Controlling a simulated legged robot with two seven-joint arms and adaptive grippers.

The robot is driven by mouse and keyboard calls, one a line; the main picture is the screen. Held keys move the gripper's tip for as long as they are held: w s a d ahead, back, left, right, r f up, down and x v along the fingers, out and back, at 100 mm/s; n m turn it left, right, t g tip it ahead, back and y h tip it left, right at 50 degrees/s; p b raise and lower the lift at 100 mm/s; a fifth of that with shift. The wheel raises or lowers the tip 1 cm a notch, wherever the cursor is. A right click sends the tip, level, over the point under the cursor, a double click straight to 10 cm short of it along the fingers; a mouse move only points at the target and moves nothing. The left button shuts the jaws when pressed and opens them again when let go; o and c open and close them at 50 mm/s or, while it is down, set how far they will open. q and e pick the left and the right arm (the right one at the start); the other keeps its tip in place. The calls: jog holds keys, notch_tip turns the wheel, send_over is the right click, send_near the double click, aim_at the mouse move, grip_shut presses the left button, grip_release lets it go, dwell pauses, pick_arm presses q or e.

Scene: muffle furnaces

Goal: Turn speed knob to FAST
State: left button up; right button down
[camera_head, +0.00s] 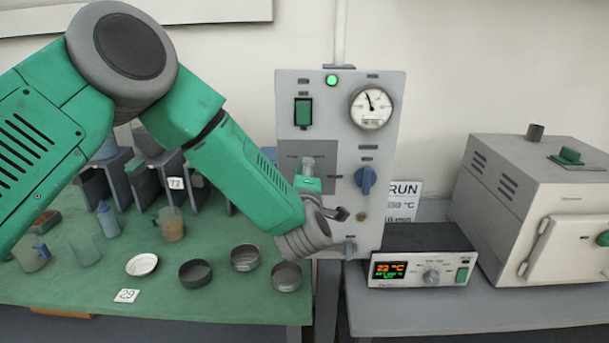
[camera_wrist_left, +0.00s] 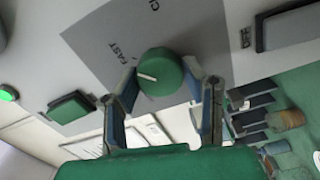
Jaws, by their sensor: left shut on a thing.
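The green round knob (camera_wrist_left: 163,75) sits on a darker grey plate (camera_wrist_left: 95,38) in the left wrist view. A white pointer line on it points left, a little below the printed word FAST. A second label at the top edge is cut off. My left gripper (camera_wrist_left: 158,88) has one finger on each side of the knob and is shut on it. In the head view my left gripper (camera_head: 322,212) is at the front of the light grey control panel (camera_head: 385,150) and hides the knob. My right gripper is not in view.
A blue knob (camera_head: 366,180), a gauge (camera_head: 371,108) and a green switch (camera_head: 303,112) are on the panel near my gripper. A controller box (camera_head: 425,262) and a furnace (camera_head: 520,200) stand to the right. Several dishes and cups are on the green table (camera_head: 215,310) below my arm.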

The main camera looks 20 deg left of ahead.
pick_arm(q)
jog(key=shift+s+d+f, duration=0.15)
jog(key=shift+f, duration=0.25)
jog(key=o, duration=1.1)
jog(key=shift+o, duration=0.2)
jog(key=shift+r, duration=0.1)
jog(key=shift+d+r, duration=0.1)
jog(key=v, duration=1.1)
jog(key=shift+s+d, duration=0.2)
jog(key=shift+s, duration=0.1)
